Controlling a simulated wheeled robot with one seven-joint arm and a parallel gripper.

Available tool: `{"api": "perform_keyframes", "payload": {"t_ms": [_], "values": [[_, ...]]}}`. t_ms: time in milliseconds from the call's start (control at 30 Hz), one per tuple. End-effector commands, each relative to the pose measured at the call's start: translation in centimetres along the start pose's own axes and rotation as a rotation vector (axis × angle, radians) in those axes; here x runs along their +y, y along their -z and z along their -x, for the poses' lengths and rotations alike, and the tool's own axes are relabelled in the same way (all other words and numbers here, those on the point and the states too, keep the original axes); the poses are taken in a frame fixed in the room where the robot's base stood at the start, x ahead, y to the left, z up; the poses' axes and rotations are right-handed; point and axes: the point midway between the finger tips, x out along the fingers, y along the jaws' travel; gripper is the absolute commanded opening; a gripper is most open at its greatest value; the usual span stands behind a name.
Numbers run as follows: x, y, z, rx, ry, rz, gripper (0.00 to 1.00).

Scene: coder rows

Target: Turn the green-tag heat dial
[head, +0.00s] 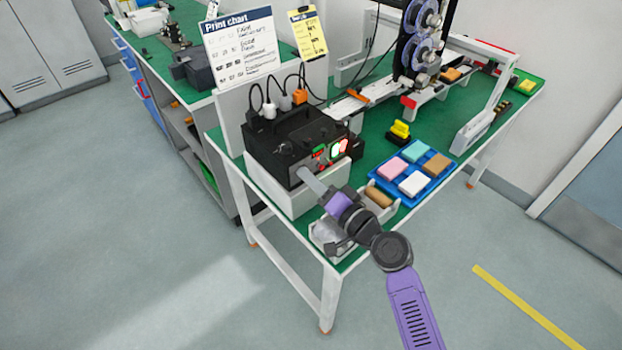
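The black coder box (291,140) stands on a white base on the near end of the green table. Its front panel carries small green and red marks (320,155) and lit red and white-green spots at its right end. The marks are too small to tell which dial has the green tag. My gripper (304,174) reaches up-left from my purple arm, its grey tip overlapping the lower front of the box in the picture. I cannot tell whether it touches the box or whether its fingers are apart. It and my wrist hide part of the box's front.
A white tray (327,236) with a brown roll lies under my wrist. A blue tray (381,185) of coloured blocks and a yellow-black item (399,133) lie to the right. A print chart (240,48) stands behind the box. The floor at left is clear.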

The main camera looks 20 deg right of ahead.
Motion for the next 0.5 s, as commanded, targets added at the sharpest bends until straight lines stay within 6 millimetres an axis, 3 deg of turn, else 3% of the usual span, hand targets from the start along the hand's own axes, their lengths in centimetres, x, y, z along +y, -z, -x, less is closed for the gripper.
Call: {"api": "perform_keyframes", "payload": {"t_ms": [367, 500], "values": [[0.1, 0.0, 0.2, 0.0, -0.001, 0.0, 0.35], [0.2, -0.1, 1.5, 0.001, -0.002, 0.0, 0.35]]}}
